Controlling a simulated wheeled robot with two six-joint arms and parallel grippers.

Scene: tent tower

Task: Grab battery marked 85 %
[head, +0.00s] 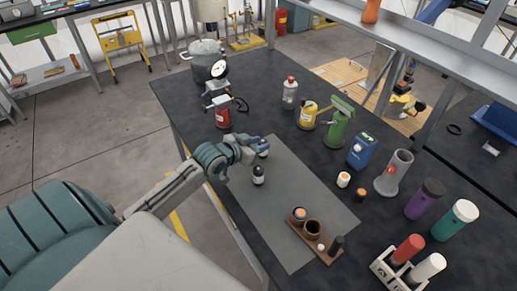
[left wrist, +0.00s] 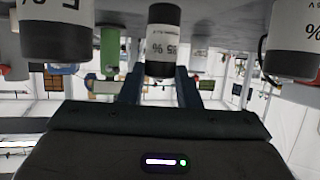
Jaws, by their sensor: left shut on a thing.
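My left gripper (head: 257,145) is over the dark table, at the upper left of the grey mat. In the left wrist view its fingers (left wrist: 157,88) are closed about a black and white battery (left wrist: 163,42) whose label reads 85 %, seen upside down. In the head view this battery (head: 263,153) is partly hidden by the gripper. Another black and white battery (head: 258,174) stands just in front of it on the mat. In the left wrist view, batteries stand on either side, one at left (left wrist: 60,38) and one at right (left wrist: 292,40), their numbers cut off. My right gripper is not in view.
A brown holder (head: 326,252) with cups stands on the near end of the grey mat (head: 290,195). The mat's middle is clear.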

